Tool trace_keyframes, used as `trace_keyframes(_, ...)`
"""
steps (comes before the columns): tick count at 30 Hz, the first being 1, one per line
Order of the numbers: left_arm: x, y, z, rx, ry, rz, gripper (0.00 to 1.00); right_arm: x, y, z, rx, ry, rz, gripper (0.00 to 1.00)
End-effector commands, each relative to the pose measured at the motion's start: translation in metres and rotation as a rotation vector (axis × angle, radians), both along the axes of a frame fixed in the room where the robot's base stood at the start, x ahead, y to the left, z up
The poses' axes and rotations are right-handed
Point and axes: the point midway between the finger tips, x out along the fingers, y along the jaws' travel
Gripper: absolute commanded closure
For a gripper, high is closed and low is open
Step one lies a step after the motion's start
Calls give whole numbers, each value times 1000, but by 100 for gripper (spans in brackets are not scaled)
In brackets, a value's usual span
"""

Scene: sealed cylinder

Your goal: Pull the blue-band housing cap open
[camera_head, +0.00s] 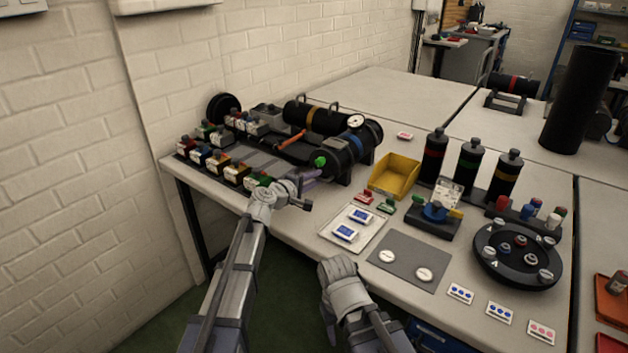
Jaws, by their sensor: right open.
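My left gripper (296,191) is at the table's front edge, just in front of and left of that end. I cannot tell whether it touches anything or how far its jaws are apart. My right gripper (328,322) is open and empty, low in front of the table, well away from the housing.
A yellow bin (393,176), a tray (336,238), a grey mat (402,259) and a black round carousel (517,265) fill the right. The rear table (400,90) is mostly clear.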

Motion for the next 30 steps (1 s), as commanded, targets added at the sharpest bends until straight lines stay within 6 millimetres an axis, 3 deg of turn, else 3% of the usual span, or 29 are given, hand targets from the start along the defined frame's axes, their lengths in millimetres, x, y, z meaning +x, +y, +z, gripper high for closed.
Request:
trace_keyframes(1,0,0,0,0,0,0,78,0,0,0,0,0,0,50)
trace_keyframes(7,0,0,0,0,0,0,100,0,0,0,0,0,0,50)
trace_keyframes(30,0,0,0,1,0,-1,100,0,0,0,0,0,0,50)
